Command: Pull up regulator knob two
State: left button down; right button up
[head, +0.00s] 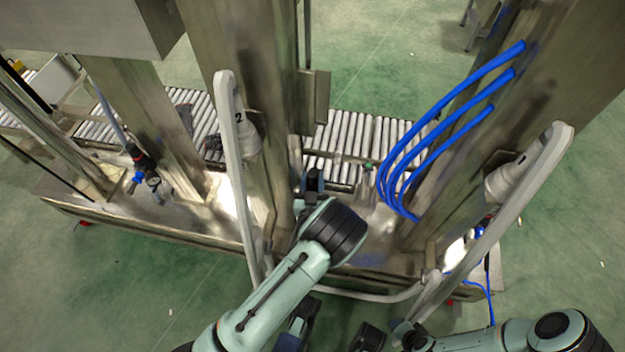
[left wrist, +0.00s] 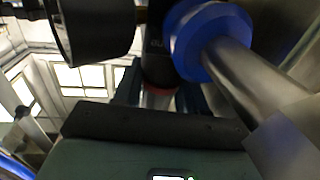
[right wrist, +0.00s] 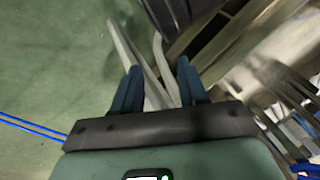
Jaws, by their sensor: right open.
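A black, cylindrical regulator knob (left wrist: 158,65) with a red ring shows in the left wrist view, with a blue collar (left wrist: 205,40) and a steel tube beside it. My left gripper (left wrist: 160,92) has its dark blue fingers on either side of this knob. Whether they press on it I cannot tell. In the head view my left gripper (head: 313,182) reaches in beside the post marked 2, and my wrist hides what lies below. No number shows on the knob. My right gripper (right wrist: 157,85) is open and empty, with a pale rail behind its fingers.
Another regulator (head: 138,160) with blue fittings stands at the left on the steel base (head: 110,215). Pale curved rails (head: 238,170) and steel posts bound the space. Blue hoses (head: 430,130) hang at the right. A roller conveyor (head: 350,132) runs behind. Green floor is free in front.

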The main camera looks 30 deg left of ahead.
pick_arm(q)
jog(key=shift+r+p, duration=0.55)
jog(key=shift+r, duration=0.1)
jog(key=shift+f, duration=0.1)
jog(key=c, duration=0.9)
grip_release()
pick_arm(e)
jog(key=shift+s+a+r, duration=0.45)
jog(key=shift+s+r, duration=0.05)
jog(key=shift+s, duration=0.25)
pick_arm(q)
jog(key=p+v, duration=0.1)
jog(key=v, duration=1.2)
jog(key=shift+s+p, duration=0.2)
jog(key=shift+p, duration=0.1)
pick_arm(e)
jog(key=s+r, duration=0.1)
jog(key=s+a+r+g, duration=0.1)
jog(key=shift+s+a+y, duration=0.15)
jog(key=shift+s+y, duration=0.15)
jog(key=shift+s, duration=0.05)
